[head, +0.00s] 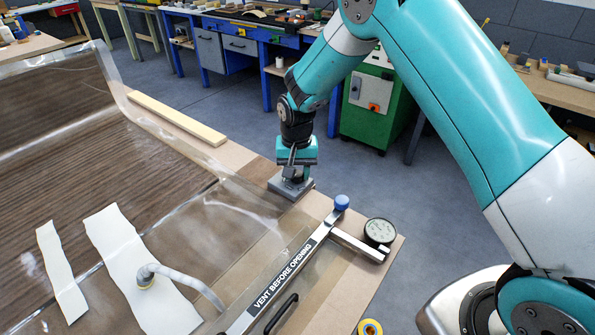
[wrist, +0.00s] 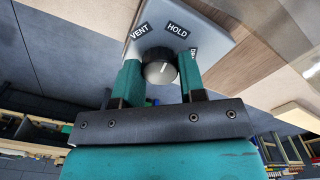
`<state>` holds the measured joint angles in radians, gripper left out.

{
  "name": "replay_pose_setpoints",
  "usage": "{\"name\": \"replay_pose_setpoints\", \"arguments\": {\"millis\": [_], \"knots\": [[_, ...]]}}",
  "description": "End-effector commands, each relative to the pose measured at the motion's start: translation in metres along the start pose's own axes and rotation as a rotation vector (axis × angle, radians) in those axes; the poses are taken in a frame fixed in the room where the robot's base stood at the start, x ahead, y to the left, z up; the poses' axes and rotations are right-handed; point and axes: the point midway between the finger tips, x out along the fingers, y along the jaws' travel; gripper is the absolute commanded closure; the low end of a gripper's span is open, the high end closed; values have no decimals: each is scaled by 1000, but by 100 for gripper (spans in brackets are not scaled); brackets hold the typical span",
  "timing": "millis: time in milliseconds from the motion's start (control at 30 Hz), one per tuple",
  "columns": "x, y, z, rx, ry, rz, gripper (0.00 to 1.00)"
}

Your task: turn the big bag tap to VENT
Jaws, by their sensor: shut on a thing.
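Labels VENT (wrist: 139,31) and HOLD (wrist: 177,30) are on the plate; a third label (wrist: 193,52) is partly hidden behind a finger. The knob's short white mark seems to slant toward HOLD, but it is small. My gripper (wrist: 159,72) has one finger on each side of the knob and is shut on it. In the head view my gripper (head: 292,176) points down at the plate and hides the knob.
A clear bag (head: 238,215) covers the brown veneer. A bar marked VENT BEFORE OPENING (head: 285,274) with a blue knob (head: 341,202) and a gauge (head: 380,232) stand nearer. A pale wood strip (head: 178,118) lies behind left. A green cabinet (head: 370,105) stands beyond.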

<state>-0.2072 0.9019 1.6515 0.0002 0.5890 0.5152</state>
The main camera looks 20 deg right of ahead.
Motion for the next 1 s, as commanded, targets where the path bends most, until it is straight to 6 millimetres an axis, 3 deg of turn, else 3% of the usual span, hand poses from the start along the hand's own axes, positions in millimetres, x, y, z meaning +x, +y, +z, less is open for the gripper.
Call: {"name": "replay_pose_setpoints", "arguments": {"millis": [600, 1000], "knots": [[0, -1, -1, -559, 4, -1, 86], [-2, 0, -2, -825, 6, -1, 86]]}}
